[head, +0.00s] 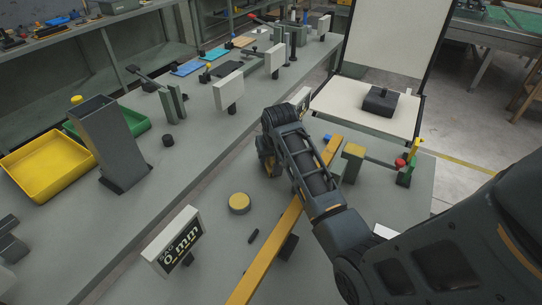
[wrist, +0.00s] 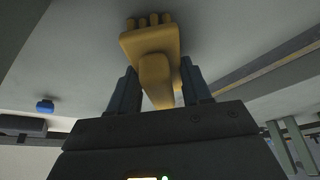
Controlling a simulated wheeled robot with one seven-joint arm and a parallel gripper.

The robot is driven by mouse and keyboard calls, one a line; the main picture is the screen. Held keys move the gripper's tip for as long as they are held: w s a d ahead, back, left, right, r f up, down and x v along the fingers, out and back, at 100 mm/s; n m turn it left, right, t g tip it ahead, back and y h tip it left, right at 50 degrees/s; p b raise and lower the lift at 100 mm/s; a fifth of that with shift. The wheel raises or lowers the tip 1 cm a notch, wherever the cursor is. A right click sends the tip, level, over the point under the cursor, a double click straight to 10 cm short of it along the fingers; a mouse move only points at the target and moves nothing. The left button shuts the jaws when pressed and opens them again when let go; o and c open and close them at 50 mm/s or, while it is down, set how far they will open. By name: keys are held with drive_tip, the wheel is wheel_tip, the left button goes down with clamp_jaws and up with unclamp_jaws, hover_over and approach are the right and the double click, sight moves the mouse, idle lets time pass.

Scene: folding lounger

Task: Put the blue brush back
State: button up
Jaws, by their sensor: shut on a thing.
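My gripper (wrist: 158,72) is shut on a yellow brush-like tool (wrist: 150,42) in the wrist view. Its handle lies between the two fingers, and its wide head with several stubby tufts points away beyond the fingertips. No blue brush can be made out for certain. A small blue piece (head: 327,137) shows beside my arm in the head view, and a blue knob (wrist: 45,105) shows at the left of the wrist view; I cannot tell whether either belongs to a brush. In the head view my arm hides the held tool and most of the gripper.
A long yellow bar (head: 262,267) lies diagonally under my arm. A round yellow-topped piece (head: 239,202) and a display sign (head: 172,240) stand left of it. A yellow tray (head: 45,160) and a grey upright holder (head: 106,140) stand on the bench at left.

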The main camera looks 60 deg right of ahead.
drive_tip(key=shift+f, duration=0.1)
drive_tip(key=o, duration=0.9)
drive_tip(key=shift+o, duration=0.2)
drive_tip(key=v, duration=1.2)
